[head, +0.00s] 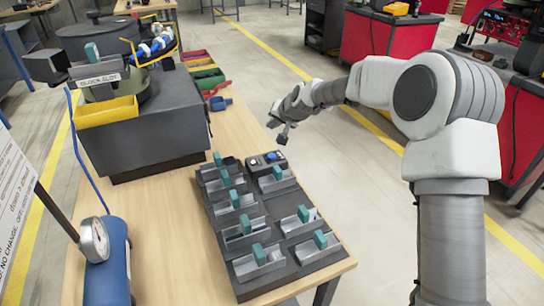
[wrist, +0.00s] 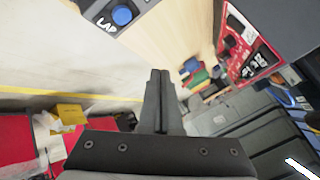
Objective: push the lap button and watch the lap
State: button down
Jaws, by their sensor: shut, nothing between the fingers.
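The lap button (head: 271,155) is a round blue cap on a small dark control box (head: 255,166) at the far end of the dark fixture plate. In the wrist view the blue button (wrist: 122,15) is near the top edge, with the word LAP beside it. My gripper (head: 282,138) is above and slightly beyond the box in the head view, apart from the button. In the wrist view its fingers (wrist: 159,74) are together, with nothing between them.
The dark plate (head: 222,262) carries several metal nests with teal blocks. A yellow bin (head: 106,112) fronts the feeder. Coloured bins (head: 208,78) line the table behind. A blue cylinder with a gauge (head: 107,265) stands at the front left.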

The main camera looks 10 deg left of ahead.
aim_at(273, 158)
jog(key=shift+f+b, duration=2.85)
jog(key=shift+f, duration=1.55)
jog(key=shift+f, duration=0.1)
jog(key=shift+f+b, duration=0.3)
jog(key=shift+b, duration=0.1)
jog(key=shift+f+b, duration=0.4)
jog(key=shift+f, duration=0.1)
jog(key=shift+r, duration=0.1)
jog(key=shift+r+p, duration=0.5)
jog(key=shift+r, duration=0.25)
jog(key=shift+r, duration=0.1)
jog(key=shift+r+p, duration=1.45)
jog(key=shift+r, duration=1)
